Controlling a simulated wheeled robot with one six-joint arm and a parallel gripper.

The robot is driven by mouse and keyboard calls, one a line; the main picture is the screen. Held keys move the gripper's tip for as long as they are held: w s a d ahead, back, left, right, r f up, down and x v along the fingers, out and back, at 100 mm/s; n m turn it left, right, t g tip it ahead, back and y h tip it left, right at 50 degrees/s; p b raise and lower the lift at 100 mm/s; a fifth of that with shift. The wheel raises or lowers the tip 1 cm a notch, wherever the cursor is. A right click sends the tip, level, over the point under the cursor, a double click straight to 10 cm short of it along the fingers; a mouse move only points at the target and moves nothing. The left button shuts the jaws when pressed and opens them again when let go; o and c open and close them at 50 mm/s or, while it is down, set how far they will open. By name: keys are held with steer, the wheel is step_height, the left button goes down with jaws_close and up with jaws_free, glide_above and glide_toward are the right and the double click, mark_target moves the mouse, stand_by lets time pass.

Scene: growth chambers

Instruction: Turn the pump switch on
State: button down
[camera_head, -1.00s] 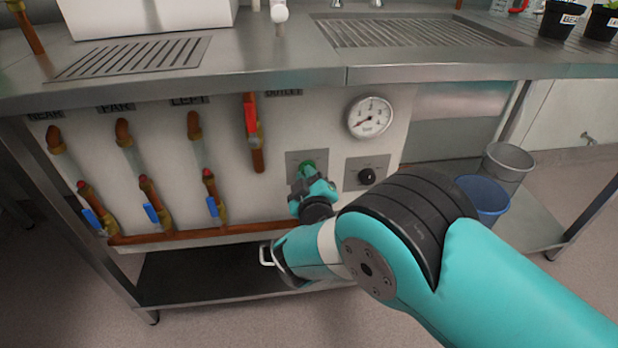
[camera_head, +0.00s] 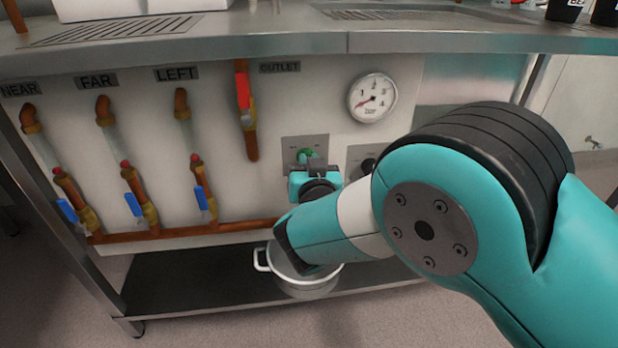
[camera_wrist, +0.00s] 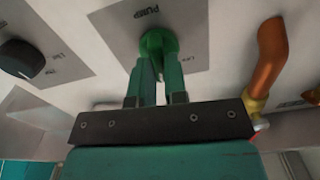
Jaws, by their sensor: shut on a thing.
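The pump switch (camera_wrist: 158,42) is a green knob on a grey plate marked PUMP (camera_wrist: 140,20) in the wrist view. In the head view the green switch (camera_head: 306,155) shows just above my gripper, which hides part of it. My gripper (camera_wrist: 160,68) is at the switch, with its fingers shut on the green knob. The knob's exact angle is hard to read behind the fingers.
A black knob (camera_wrist: 22,58) sits on the neighbouring plate. A pressure gauge (camera_head: 372,97), a red-handled outlet valve (camera_head: 243,90) and several blue-handled valves (camera_head: 133,204) are on the panel. A white pot (camera_head: 305,280) stands on the lower shelf. The steel counter (camera_head: 250,46) overhangs above.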

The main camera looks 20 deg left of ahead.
steer(key=m+b, duration=0.2)
steer(key=b, duration=0.1)
steer(key=m+b, duration=0.3)
steer(key=b, duration=0.1)
steer(key=m+b, duration=0.2)
steer(key=b, duration=0.2)
steer(key=shift+w+d+f+m, duration=0.15)
steer(key=shift+w+d+m, duration=0.1)
steer(key=shift+m, duration=0.15)
steer(key=c, duration=1.1)
jaws_free()
steer(key=shift+c, duration=0.2)
